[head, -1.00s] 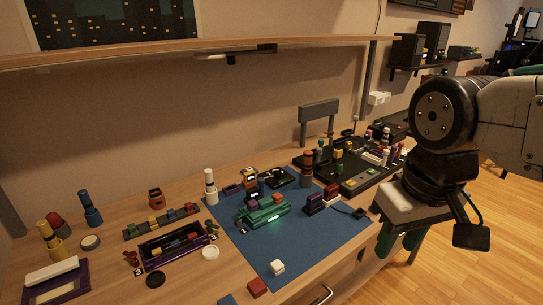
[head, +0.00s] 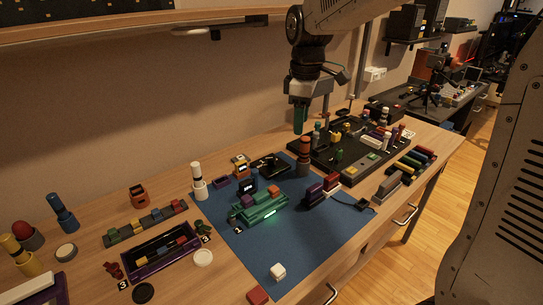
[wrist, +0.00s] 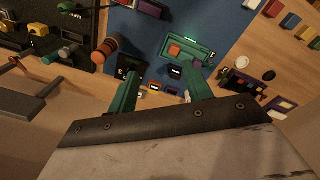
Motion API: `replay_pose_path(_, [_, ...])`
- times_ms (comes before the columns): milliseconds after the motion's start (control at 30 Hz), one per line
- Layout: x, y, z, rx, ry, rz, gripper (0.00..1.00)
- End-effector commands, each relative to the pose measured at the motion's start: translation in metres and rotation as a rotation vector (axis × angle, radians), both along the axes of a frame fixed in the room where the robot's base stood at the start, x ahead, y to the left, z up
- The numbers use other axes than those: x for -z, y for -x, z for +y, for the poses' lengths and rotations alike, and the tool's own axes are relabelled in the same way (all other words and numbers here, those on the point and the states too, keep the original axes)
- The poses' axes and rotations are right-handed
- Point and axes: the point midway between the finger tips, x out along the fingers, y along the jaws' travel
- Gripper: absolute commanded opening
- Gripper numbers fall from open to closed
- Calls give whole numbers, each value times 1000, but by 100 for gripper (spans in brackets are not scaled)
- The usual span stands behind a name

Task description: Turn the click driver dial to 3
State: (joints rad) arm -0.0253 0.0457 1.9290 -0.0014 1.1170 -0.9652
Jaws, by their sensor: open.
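An upright orange and dark cylinder (head: 304,158), which looks like the click driver, stands at the back right of the blue mat. It also shows in the wrist view (wrist: 105,50), left of my fingers. No dial number on it is readable. My gripper (head: 300,117) points down, empty, and appears above the cylinder in the head view. In the wrist view its two green fingers (wrist: 161,72) are apart, with nothing between them.
The blue mat (head: 285,250) has clear room at the front. A black tray (head: 355,168) with many small parts stands right of the cylinder. A shelf (head: 100,28) overhangs the back.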

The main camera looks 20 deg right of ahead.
Motion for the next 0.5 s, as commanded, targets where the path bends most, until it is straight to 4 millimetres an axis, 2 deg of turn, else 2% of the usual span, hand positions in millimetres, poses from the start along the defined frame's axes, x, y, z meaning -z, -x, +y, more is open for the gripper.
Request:
replay_pose_path(33, [15,-28,2,-76,3,14,50])
replay_pose_path(200, [66,-106,8,-348,12,31,50])
replay_pose_path(333, [106,-151,13,-521,15,40,50])
replay_pose_path(500, [142,-183,17,-663,17,47,50])
